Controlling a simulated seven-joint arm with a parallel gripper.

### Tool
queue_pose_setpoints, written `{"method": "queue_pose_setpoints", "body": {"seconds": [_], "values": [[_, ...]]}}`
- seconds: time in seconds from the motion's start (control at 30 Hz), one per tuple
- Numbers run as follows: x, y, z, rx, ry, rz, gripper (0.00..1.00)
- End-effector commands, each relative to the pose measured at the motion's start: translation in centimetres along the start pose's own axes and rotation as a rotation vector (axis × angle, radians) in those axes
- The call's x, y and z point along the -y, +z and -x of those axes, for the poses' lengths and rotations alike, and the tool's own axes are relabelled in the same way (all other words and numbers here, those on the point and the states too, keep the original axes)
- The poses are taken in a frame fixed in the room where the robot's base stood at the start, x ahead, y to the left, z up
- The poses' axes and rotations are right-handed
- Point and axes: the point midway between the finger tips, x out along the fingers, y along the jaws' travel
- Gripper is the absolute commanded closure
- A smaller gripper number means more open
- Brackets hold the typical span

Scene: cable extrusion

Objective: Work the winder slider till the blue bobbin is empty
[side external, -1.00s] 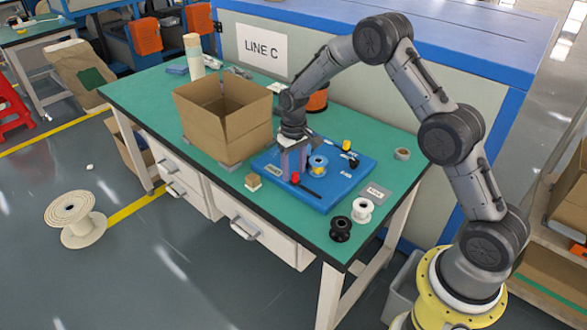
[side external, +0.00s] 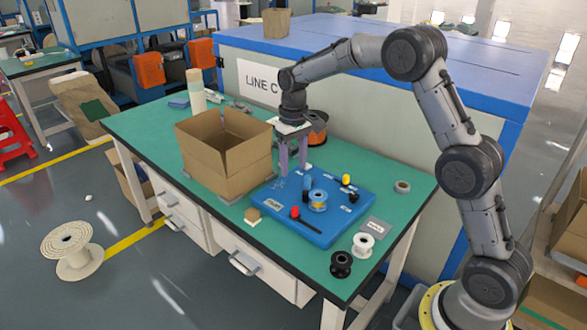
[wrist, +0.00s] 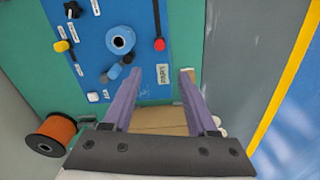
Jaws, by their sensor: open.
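The winder slider is a red knob (side external: 294,213) at one end of a black slot on the blue board (side external: 328,232). The knob also shows in the wrist view (wrist: 159,44). The blue bobbin (side external: 318,201) stands on the board beside the slot; in the wrist view it is a pale blue ring (wrist: 121,40). I cannot tell how much cable is on it. My gripper (side external: 293,173) is open and points down above the board, apart from the knob. In the wrist view nothing is between its fingers (wrist: 161,73).
An open cardboard box (side external: 225,165) stands left of the board. A yellow knob (side external: 346,179) and a blue part (side external: 307,183) are on the board. A black spool (side external: 341,264) and a white spool (side external: 363,244) stand near the front edge. An orange spool (wrist: 58,128) is behind.

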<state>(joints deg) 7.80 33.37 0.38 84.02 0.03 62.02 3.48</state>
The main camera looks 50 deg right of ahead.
Motion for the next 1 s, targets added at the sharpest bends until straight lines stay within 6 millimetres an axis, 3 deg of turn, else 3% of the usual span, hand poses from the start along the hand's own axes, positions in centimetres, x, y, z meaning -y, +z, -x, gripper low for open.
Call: {"method": "queue_pose_setpoints", "body": {"seconds": [0.57,0.77,1.0], "values": [[-0.1,0.4,-0.7,0.005,0.001,0.000,0.42],[-0.2,0.5,-3.3,0.008,0.001,-0.001,0.42],[-0.2,0.5,-8.2,0.008,0.001,-0.001,0.42]]}}
